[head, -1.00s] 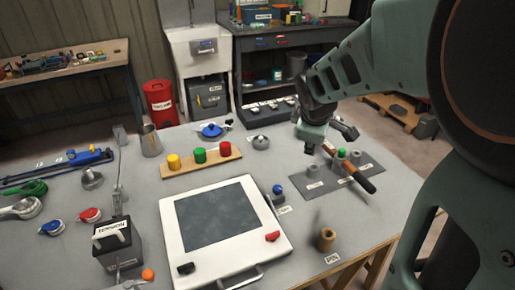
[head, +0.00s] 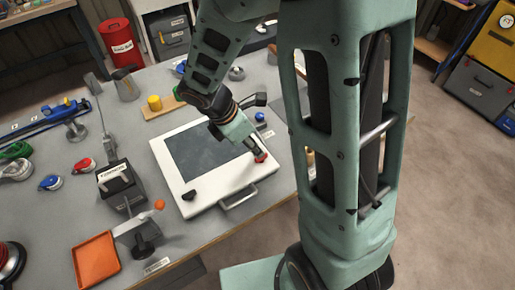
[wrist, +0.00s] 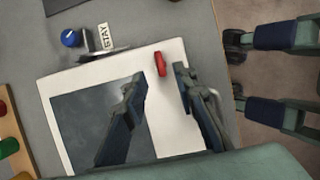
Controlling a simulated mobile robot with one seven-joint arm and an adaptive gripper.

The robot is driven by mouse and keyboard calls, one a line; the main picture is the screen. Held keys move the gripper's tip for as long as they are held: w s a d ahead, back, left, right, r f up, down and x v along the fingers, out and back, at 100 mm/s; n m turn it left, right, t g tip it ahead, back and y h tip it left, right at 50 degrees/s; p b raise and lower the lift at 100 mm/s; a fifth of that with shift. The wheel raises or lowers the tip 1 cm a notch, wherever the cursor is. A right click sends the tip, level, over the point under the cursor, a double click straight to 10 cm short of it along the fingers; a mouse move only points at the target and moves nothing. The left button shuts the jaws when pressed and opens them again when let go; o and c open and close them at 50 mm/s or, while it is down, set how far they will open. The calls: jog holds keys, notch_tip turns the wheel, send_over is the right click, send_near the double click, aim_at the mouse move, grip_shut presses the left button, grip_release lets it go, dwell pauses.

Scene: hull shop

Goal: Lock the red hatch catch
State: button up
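The hatch is a white square panel (head: 185,207) with a dark window, lying flat on the grey table. The red catch (head: 261,157) is at its front right corner, partly covered by my gripper in the head view. My gripper (head: 257,151) is over that corner, pointing down. In the wrist view the red catch (wrist: 160,64) shows whole, small and bar-shaped, between and slightly beyond the fingertips (wrist: 159,74). The fingers are apart with nothing held; I cannot tell whether either touches the catch. A black catch (head: 190,195) is at the front left corner.
A metal handle (head: 239,197) is on the hatch's front edge. A blue knob (head: 260,116) stands behind the right side, by a STAY label (wrist: 104,36). A black box (head: 122,184) and orange tray (head: 97,259) lie to the left. My arm hides the table's right part.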

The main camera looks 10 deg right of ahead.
jog(key=x, duration=0.6)
jog(key=shift+b, duration=0.4)
jog(key=shift+c, duration=0.4)
grip_shut()
